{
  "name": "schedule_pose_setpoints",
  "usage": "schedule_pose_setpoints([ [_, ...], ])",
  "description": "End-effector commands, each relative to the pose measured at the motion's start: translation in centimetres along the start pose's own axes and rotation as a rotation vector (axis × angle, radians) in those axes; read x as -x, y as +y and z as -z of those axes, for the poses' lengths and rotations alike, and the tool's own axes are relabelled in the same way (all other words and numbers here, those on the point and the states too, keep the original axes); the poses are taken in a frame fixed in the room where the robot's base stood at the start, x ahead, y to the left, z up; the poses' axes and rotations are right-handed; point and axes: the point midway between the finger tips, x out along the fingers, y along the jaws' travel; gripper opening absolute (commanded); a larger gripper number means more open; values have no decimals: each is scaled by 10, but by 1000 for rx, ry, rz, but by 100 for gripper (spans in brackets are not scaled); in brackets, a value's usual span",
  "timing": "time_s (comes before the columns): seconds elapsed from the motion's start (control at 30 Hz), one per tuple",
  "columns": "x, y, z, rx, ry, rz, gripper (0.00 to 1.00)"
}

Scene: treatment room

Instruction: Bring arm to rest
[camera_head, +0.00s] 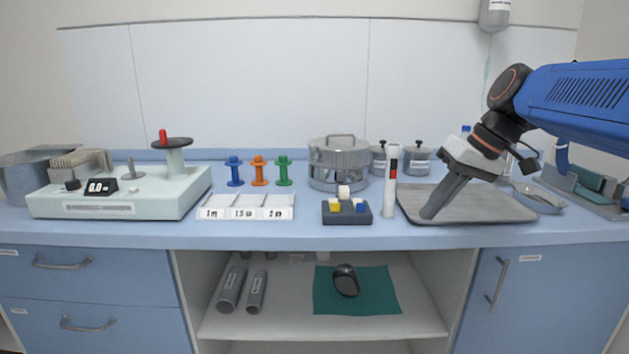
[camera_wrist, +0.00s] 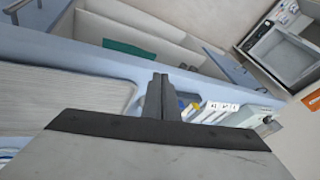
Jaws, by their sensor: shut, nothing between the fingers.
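My gripper (camera_head: 430,214) hangs from the blue arm on the right, its fingers pointing down and left over the left part of the grey tray (camera_head: 480,214). The fingers are closed together with nothing between them. In the wrist view my gripper (camera_wrist: 160,78) also shows as two dark fingers side by side. The fingertips look close above the tray; whether they touch it I cannot tell.
A white tube (camera_head: 390,185) with a red band stands just left of the tray. A block holder (camera_head: 347,212) with coloured cubes, a steel pot (camera_head: 338,165) and labelled white bins (camera_head: 245,212) stand further left.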

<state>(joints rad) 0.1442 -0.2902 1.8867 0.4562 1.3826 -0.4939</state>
Motion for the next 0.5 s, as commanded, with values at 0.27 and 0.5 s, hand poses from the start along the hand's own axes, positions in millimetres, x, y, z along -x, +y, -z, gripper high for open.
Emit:
schedule_pose_setpoints([
  [0.27,-39,4,-99,-102,8,-168,0],
  [0.5,-76,19,-182,-164,43,-304,0],
])
